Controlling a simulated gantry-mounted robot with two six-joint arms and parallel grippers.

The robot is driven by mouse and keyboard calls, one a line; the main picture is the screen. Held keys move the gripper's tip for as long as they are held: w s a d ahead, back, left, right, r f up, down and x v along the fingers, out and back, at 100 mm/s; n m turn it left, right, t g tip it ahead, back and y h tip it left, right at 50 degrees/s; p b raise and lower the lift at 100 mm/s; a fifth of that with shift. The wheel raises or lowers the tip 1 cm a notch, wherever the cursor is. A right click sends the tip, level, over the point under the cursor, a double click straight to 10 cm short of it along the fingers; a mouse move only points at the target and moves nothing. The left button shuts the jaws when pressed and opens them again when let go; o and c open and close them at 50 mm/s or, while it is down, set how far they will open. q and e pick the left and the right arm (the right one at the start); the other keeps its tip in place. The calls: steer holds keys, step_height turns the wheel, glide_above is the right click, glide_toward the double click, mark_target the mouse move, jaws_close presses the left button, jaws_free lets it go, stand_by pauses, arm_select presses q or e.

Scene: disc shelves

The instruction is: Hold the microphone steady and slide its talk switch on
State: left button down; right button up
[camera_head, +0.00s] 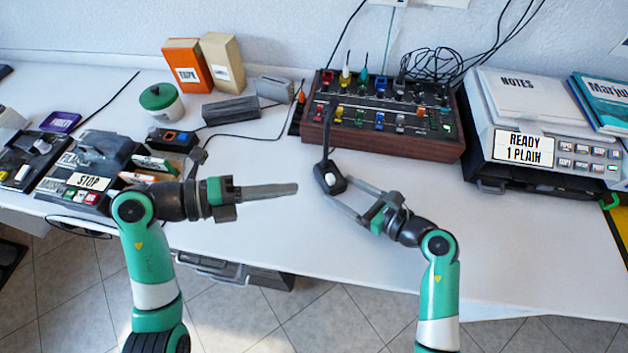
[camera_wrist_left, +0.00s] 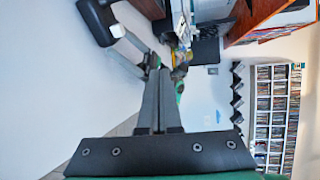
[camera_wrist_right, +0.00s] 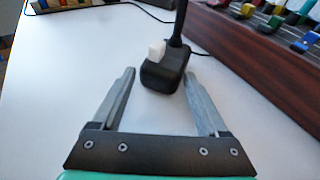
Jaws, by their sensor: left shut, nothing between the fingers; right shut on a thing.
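The microphone has a black base (camera_head: 329,179) with a white talk switch (camera_head: 328,178) on it and a dark stem rising from it. In the right wrist view the base (camera_wrist_right: 163,75) lies between the fingertips, with the white switch (camera_wrist_right: 157,51) on its left side. My right gripper (camera_head: 345,190) is shut on the base. My left gripper (camera_head: 296,188) is shut and empty, pointing right, with its tips a little left of the base and apart from it. In the left wrist view the base (camera_wrist_left: 97,22) is at the upper left, and the closed fingers (camera_wrist_left: 155,72) are in the middle.
A wood-sided mixer (camera_head: 385,142) with coloured knobs stands just behind the microphone. A grey device (camera_head: 545,135) labelled "READY 1 PLAIN" is at right. A deck (camera_head: 90,165) labelled "STOP" and a black box (camera_head: 172,139) are at left. The table front is clear.

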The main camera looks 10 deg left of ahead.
mark_target(328, 181)
arm_select(q)
steer(key=a+f+n+y, duration=0.1)
steer(key=a+f, duration=0.2)
steer(key=a+f+n+t, duration=0.1)
steer(key=a+f+n, duration=0.1)
steer(key=a+f, duration=0.1)
steer(key=shift+a+y, duration=0.4)
steer(key=shift+a+r, duration=0.1)
steer(key=shift+a, duration=0.05)
steer(key=shift+w, duration=0.1)
steer(key=shift+t, duration=0.3)
steer(key=x, duration=0.4)
steer(key=r+x, duration=0.1)
steer(key=x, duration=0.8)
steer(key=shift+d+r, duration=0.1)
steer(key=shift+d, duration=0.35)
steer(key=shift+w+d, duration=0.2)
steer(key=shift+w, duration=0.05)
